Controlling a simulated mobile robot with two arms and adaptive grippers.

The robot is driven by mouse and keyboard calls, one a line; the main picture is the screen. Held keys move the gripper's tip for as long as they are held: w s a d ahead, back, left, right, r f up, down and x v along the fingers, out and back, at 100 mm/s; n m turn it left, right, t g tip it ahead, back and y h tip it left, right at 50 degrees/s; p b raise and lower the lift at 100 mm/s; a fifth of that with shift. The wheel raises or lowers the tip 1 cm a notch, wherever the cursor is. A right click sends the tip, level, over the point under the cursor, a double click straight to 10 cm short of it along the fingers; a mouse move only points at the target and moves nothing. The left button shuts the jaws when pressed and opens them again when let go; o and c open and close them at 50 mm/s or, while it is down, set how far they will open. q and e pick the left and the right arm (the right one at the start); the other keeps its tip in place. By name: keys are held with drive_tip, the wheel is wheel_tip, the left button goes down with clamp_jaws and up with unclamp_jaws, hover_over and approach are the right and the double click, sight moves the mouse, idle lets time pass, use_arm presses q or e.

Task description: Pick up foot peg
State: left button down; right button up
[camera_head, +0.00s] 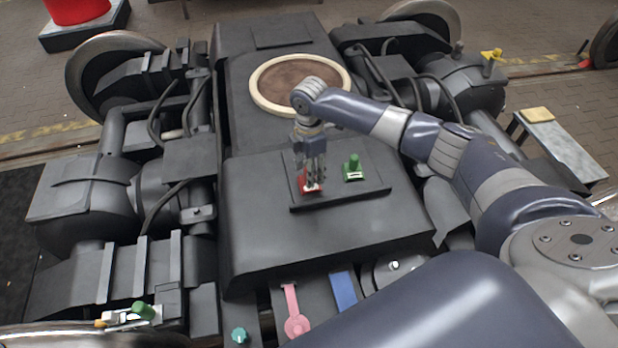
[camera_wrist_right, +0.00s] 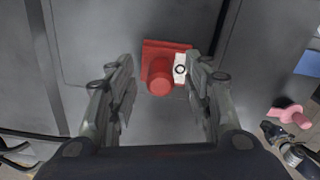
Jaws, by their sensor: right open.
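A red peg (camera_head: 311,188) with a square red base and a white tag sits on a dark plate (camera_head: 372,191) on top of the bogie frame. It also shows in the right wrist view (camera_wrist_right: 160,77). My right gripper (camera_head: 311,178) points down over it and hides part of it in the head view. In the right wrist view my right gripper (camera_wrist_right: 160,100) is open, with one finger on each side of the red peg and visible gaps. A green peg (camera_head: 353,166) with a white tag stands on the same plate to the right. My left gripper is not in view.
A cream ring (camera_head: 262,101) lies behind the plate. A pink part (camera_head: 293,312) and a blue strip (camera_head: 344,290) are at the front. Another green peg (camera_head: 143,310) is at the lower left. A yellow part (camera_head: 492,57) is at the upper right.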

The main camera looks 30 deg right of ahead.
drive_tip(key=shift+f, duration=0.55)
clamp_jaws()
drive_tip(key=shift+r, duration=0.1)
drive_tip(key=shift+r, duration=0.45)
wheel_tip(320, 180, up, 2)
drive_tip(key=shift+r, duration=0.15)
drive_tip(key=s+a+r, duration=0.1)
drive_tip(key=s+a, duration=0.9)
drive_tip(key=a, duration=0.2)
drive_tip(key=shift+s+a+r, duration=0.15)
drive_tip(key=shift+r, duration=0.25)
